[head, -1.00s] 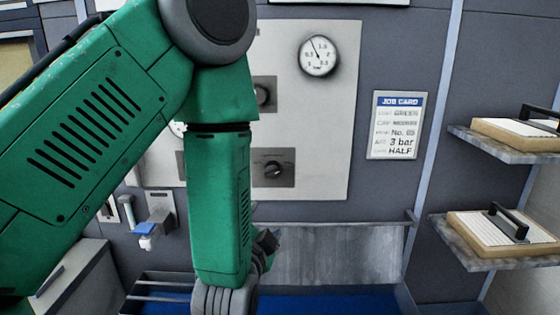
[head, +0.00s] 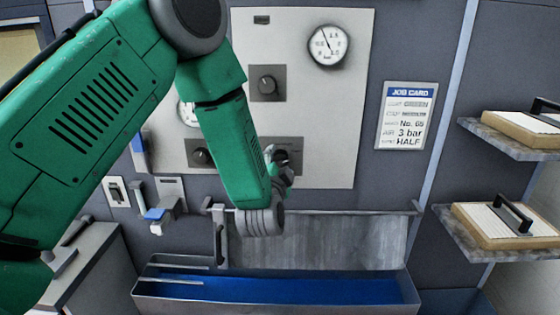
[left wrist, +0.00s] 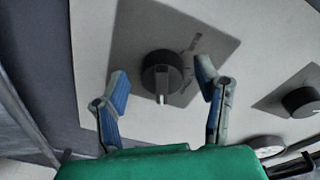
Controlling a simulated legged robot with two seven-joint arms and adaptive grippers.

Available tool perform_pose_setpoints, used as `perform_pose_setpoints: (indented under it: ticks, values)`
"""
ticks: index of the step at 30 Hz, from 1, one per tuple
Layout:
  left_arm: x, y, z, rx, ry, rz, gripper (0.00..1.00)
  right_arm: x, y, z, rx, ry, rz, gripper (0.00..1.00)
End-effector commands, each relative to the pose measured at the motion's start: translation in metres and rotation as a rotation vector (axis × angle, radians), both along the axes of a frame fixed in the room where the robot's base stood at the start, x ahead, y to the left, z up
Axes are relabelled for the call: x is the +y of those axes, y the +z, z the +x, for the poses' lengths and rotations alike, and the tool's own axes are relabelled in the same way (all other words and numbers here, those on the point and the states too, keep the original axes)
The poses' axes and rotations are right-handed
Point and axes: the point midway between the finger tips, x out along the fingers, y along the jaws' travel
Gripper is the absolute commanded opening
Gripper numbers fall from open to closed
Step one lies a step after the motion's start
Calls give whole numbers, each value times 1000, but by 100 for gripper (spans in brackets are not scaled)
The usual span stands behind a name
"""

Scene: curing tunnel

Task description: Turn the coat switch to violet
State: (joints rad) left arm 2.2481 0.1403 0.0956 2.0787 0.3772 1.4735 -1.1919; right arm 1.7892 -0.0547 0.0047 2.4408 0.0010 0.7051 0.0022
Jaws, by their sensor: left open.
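A grey panel carries several dark round knobs on dark square plates; I cannot read their labels, so I cannot tell by lettering which is the coat switch. My left gripper (head: 279,167) is at the lower right knob (head: 284,156) and partly covers it in the head view. In the left wrist view, a black knob (left wrist: 161,73) with a pale pointer lies between the two open blue-padded fingers, with a gap on each side. Another knob (left wrist: 299,102) is to its right. The upper knob (head: 267,84) and lower left knob (head: 201,156) are clear. My right gripper is not in view.
A gauge (head: 328,45) sits at the panel's top right, and a job card (head: 406,115) hangs right of the panel. A blue-lined trough (head: 330,293) is below. Shelves with boards (head: 505,225) stand at the right. A rail (head: 340,209) runs under the panel.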

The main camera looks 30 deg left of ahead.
Motion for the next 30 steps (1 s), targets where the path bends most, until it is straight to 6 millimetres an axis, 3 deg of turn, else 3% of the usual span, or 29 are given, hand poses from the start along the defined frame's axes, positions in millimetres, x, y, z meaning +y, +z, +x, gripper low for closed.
perform_pose_setpoints:
  ticks: [9, 10, 14, 30]
  values:
    - [2, 0, 3, 0, 0, 1, 57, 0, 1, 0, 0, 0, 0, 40]
    - [2, 0, 3, 0, 0, 1, 54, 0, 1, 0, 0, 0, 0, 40]
    - [2, 0, 3, 0, 0, 0, 8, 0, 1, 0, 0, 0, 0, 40]
    - [1, -4, 3, -55, -2, -97, 8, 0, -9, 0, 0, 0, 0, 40]
